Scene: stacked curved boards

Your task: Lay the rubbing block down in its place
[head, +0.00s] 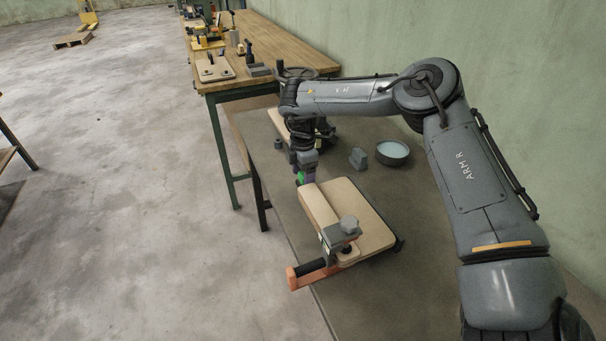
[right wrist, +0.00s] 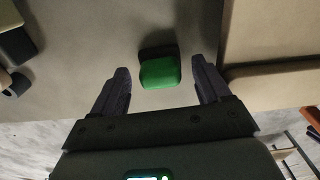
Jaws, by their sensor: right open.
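A small green block (right wrist: 160,73), which looks like the rubbing block, rests on the grey tabletop in the right wrist view. It also shows as a green patch in the head view (head: 300,177). My right gripper (right wrist: 160,66) is open, with one finger on each side of the block and a visible gap at both sides. In the head view my right gripper (head: 306,171) points down just behind the stacked curved boards (head: 368,212). My left gripper is not in view. No marked place for the block can be made out.
A clamp (head: 338,235) with an orange bar grips the boards' near end. A wooden bench (head: 275,45) with tools lies behind. Several things hide under my arm.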

